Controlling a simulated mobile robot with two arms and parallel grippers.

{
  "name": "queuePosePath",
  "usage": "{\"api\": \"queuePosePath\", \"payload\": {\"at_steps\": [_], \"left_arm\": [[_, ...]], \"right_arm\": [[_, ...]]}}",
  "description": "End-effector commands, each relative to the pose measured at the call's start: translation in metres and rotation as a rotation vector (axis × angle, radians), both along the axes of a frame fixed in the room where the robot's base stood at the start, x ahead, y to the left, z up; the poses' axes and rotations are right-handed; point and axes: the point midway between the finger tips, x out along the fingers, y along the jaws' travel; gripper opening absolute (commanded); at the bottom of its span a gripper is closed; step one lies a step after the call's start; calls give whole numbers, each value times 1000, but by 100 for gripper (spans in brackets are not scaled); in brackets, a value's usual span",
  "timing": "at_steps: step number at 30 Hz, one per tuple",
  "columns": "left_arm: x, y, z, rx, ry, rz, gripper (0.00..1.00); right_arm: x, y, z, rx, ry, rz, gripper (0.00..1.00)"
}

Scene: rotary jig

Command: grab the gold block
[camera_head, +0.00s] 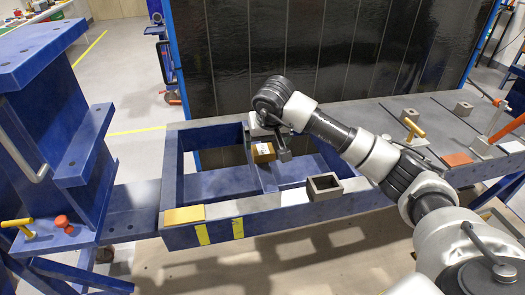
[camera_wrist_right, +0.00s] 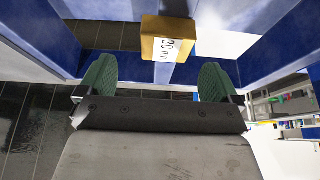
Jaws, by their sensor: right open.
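The gold block (camera_head: 263,152) is at the inner crossbar of the blue frame, close beside my right gripper (camera_head: 278,148) in the head view. In the right wrist view the gold block (camera_wrist_right: 168,40) shows a white label reading "30 mm". There my right gripper (camera_wrist_right: 157,80) has its two green-padded fingers spread wide with nothing between them. The block lies beyond the fingertips, roughly in line with the gap and apart from both fingers. My arm hides part of the frame around the block in the head view. My left gripper is not in view.
The blue frame (camera_head: 180,238) has open bays with raised walls around the block. A flat gold plate (camera_head: 184,215) and a hollow grey square block (camera_head: 324,187) sit on its front rail. A tall blue column (camera_head: 45,125) stands left; a dark panel (camera_head: 330,50) stands behind.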

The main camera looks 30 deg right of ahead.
Motion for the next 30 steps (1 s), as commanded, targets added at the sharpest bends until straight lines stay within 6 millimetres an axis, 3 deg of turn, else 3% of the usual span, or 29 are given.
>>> {"api": "queuePosePath", "payload": {"at_steps": [9, 19, 30], "left_arm": [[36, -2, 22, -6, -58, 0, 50], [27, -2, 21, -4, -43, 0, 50], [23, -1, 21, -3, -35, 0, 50]], "right_arm": [[13, 3, -40, 2, 3, -1, 94], [17, 2, -49, 2, -1, 1, 94], [17, 2, -48, 2, -1, 1, 38]]}}
